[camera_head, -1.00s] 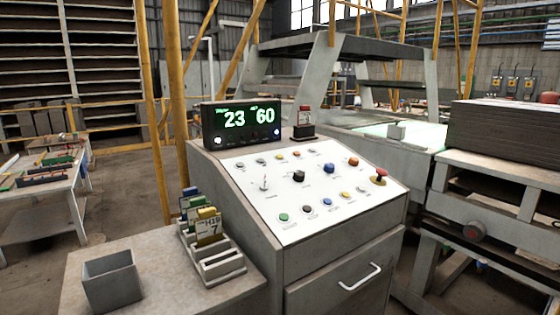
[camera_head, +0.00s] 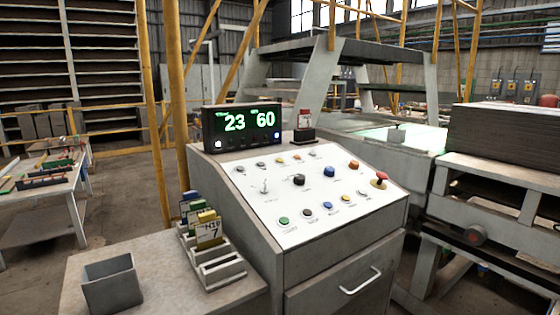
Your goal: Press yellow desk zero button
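A grey control desk (camera_head: 262,229) with a sloped white button panel (camera_head: 262,212) stands in the middle of the view. A yellow button (camera_head: 345,198) sits in the panel's front row, between a blue button (camera_head: 327,205) and a pale button (camera_head: 363,193). A smaller yellow button (camera_head: 279,160) sits in the back row. The labels are too small to read, so I cannot tell which one is marked zero. A black display (camera_head: 243,129) on top of the desk shows green "23" and "60". My gripper is not in view.
A red mushroom button (camera_head: 381,178) is at the panel's right end. A card rack (camera_head: 218,267) and an open grey bin (camera_head: 112,284) stand on the lower surface at left. A stack of dark boards (camera_head: 505,135) is at right. The space above the panel is clear.

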